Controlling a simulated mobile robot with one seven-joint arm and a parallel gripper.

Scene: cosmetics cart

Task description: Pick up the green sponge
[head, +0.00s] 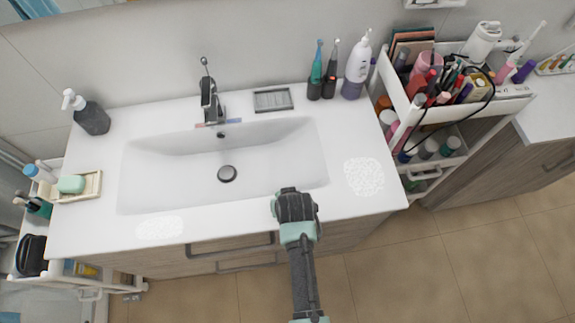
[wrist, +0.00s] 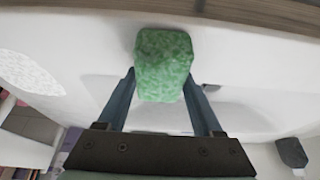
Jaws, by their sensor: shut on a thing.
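The green sponge (wrist: 163,58) is a speckled block seen in the wrist view. It sits between the two fingertips of my gripper (wrist: 160,77), which is shut on it. In the head view my gripper (head: 295,206) is over the front edge of the white sink counter, near the basin's front right corner. The sponge is hidden behind my gripper and arm there. I cannot tell from these views how far it is above the counter.
The sink basin (head: 200,185) lies just left of my gripper. A faucet (head: 210,100), a grey soap dish (head: 272,99), toothbrushes and a pump bottle (head: 357,70) stand at the back. A loaded cart (head: 400,100) stands right. A pale green soap (head: 71,184) sits on a tray at left.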

